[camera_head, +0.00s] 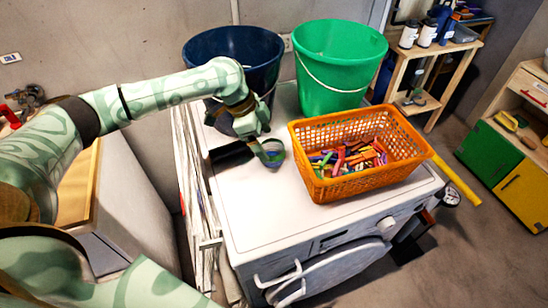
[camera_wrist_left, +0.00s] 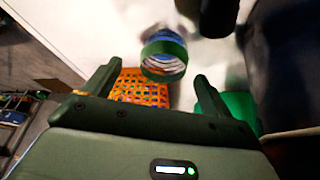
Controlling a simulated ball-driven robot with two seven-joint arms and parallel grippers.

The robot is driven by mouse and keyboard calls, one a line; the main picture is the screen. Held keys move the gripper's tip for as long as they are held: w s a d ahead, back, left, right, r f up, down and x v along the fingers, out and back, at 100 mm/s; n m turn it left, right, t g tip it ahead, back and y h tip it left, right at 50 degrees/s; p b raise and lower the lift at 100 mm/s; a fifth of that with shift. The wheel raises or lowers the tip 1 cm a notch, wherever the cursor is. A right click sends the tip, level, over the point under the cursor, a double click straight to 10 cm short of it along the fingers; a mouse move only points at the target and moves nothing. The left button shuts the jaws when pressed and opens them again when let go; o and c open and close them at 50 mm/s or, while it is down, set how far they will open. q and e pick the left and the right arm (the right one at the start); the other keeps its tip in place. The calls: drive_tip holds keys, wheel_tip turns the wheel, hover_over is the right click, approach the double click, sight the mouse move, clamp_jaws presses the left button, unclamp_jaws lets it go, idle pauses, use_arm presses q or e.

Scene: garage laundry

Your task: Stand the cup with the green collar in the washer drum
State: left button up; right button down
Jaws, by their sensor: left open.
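The cup with the green collar (camera_head: 272,153) sits on the white top of the washer (camera_head: 245,205). In the left wrist view the cup (camera_wrist_left: 164,58) shows its green ring and a blue band, just beyond and between the spread fingers. My left gripper (camera_head: 262,142) is right by the cup in the head view and partly hides it. In the left wrist view this gripper (camera_wrist_left: 157,75) is open with nothing held. The washer's round door (camera_head: 335,275) is on its front; the drum inside is hidden. My right gripper is out of view.
An orange basket (camera_head: 345,185) of coloured pieces stands right of the cup. A green bucket (camera_head: 338,60) and a dark blue bucket (camera_head: 232,45) stand behind. A black object (camera_head: 230,154) lies left of the cup. The front left of the washer top is clear.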

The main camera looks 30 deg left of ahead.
sight(275, 153)
use_arm(q)
drive_tip(key=b+x, duration=0.1)
drive_tip(key=x, duration=0.1)
drive_tip(key=b+x, duration=0.1)
drive_tip(key=x, duration=0.1)
drive_tip(key=b+x, duration=0.1)
drive_tip(key=x, duration=0.2)
drive_tip(key=shift+w, duration=0.35)
drive_tip(key=shift+r, duration=0.1)
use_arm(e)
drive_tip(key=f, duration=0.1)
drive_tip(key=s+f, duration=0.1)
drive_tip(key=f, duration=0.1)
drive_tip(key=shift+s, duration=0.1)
use_arm(q)
drive_tip(key=c, duration=1.1)
drive_tip(key=shift+c, duration=0.2)
